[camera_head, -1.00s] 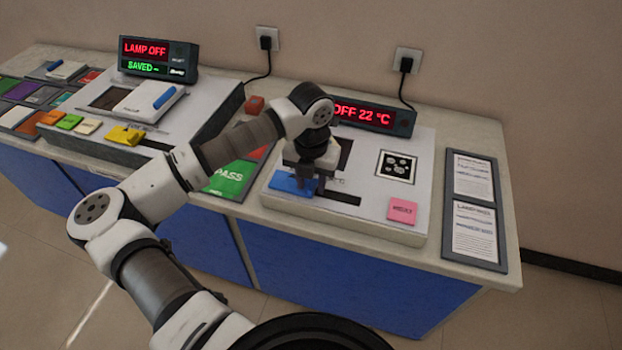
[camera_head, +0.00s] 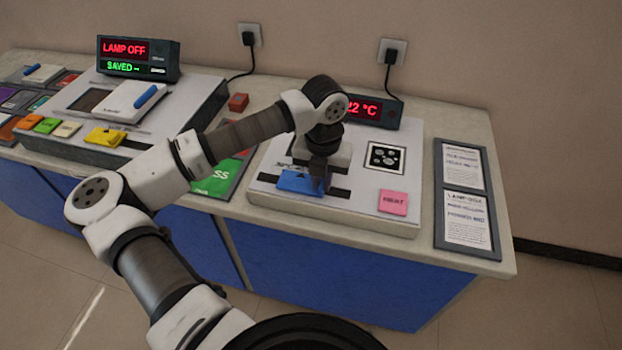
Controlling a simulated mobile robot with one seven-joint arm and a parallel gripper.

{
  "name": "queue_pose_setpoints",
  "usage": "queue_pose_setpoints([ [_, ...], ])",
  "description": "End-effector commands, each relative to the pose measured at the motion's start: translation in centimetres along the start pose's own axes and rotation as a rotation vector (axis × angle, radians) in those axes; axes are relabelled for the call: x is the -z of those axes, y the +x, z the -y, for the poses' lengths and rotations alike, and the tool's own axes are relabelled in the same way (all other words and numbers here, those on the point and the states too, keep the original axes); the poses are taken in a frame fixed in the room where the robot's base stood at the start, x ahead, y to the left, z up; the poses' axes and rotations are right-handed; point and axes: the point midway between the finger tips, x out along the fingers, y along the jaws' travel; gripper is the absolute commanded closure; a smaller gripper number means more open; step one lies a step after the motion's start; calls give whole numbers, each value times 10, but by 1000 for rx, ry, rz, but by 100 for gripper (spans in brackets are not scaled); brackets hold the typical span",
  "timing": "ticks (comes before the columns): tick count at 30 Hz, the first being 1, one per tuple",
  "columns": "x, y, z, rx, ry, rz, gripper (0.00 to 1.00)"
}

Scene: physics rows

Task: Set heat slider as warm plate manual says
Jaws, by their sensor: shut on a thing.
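The warm plate unit (camera_head: 367,213) is a white box with a dark slot (camera_head: 340,194) along its front. A blue heat slider (camera_head: 296,182) sits in the slot, with dark slot showing on both sides of it. My gripper (camera_head: 318,184) points down and is shut on the slider; its fingers hide part of it. A red display (camera_head: 366,109) behind reads "22 °C"; my arm hides its left part. A pink HEAT tile (camera_head: 393,202) lies at the unit's front right. A framed board with two printed sheets (camera_head: 466,214) lies to the right; its small text is unreadable.
A lamp unit (camera_head: 190,119) with a display (camera_head: 138,58) reading "LAMP OFF" and "SAVED" stands on the left. A green PASS panel (camera_head: 218,180) and small red block (camera_head: 238,102) lie between the units. Two cables run to wall sockets behind.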

Motion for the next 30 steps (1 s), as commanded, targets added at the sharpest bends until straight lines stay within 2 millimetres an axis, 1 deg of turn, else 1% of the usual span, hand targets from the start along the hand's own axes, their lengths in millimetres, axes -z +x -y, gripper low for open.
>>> queue_pose_setpoints([
  [5,-1,-1,0,1,-1,4,100],
  [6,-1,-1,0,1,-1,4,82],
  [10,-1,-1,0,1,-1,3,65],
  [18,0,-1,-1,1,-1,2,65],
  [22,-1,-8,-1,0,-1,3,65],
  [26,-1,-28,-1,-3,0,5,65],
  [30,-1,-61,-1,-4,-1,6,65],
])
